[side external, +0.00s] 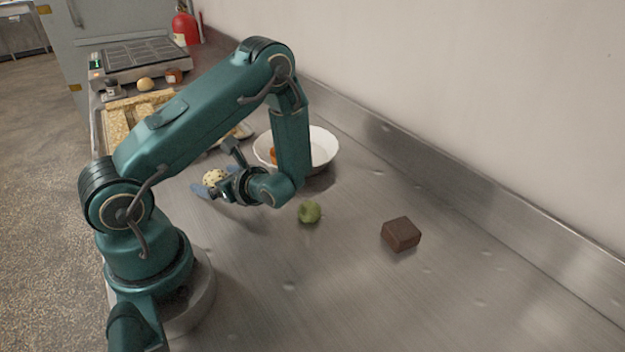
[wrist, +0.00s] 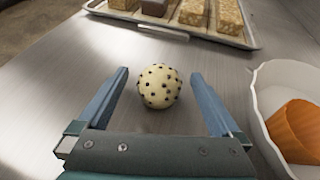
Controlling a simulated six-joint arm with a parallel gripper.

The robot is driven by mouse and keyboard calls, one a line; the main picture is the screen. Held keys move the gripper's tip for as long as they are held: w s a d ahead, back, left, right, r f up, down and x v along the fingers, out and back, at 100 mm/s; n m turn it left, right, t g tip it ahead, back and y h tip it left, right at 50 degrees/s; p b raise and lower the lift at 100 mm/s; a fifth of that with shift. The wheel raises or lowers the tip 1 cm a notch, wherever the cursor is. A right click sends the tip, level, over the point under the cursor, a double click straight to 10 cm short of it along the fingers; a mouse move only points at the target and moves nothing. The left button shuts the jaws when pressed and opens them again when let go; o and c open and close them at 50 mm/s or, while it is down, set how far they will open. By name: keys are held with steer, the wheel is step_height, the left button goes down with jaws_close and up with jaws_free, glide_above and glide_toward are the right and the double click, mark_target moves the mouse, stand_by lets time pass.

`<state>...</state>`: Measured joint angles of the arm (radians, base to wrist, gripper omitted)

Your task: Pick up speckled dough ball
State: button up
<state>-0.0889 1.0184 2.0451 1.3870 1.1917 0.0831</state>
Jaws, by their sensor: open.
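The speckled dough ball (wrist: 159,87) is cream with dark dots and rests on the steel counter. In the wrist view it lies between my gripper's two blue fingers, near their tips, with a gap on each side. My gripper (wrist: 158,82) is open and empty. In the side external view the speckled dough ball (side external: 214,177) shows just beyond my gripper (side external: 213,188), partly hidden by it.
A white bowl (side external: 325,147) with an orange piece (wrist: 297,130) stands to the right of the ball. A tray (wrist: 172,31) of bars lies beyond it. A green ball (side external: 309,212) and a brown block (side external: 401,234) sit on the counter (side external: 350,300), whose front area is clear.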

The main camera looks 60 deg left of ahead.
steer(key=shift+s+a+f, duration=0.1)
steer(key=shift+a+f, duration=0.05)
steer(key=shift+a, duration=0.2)
steer(key=c, duration=1.5)
steer(key=shift+o, duration=0.2)
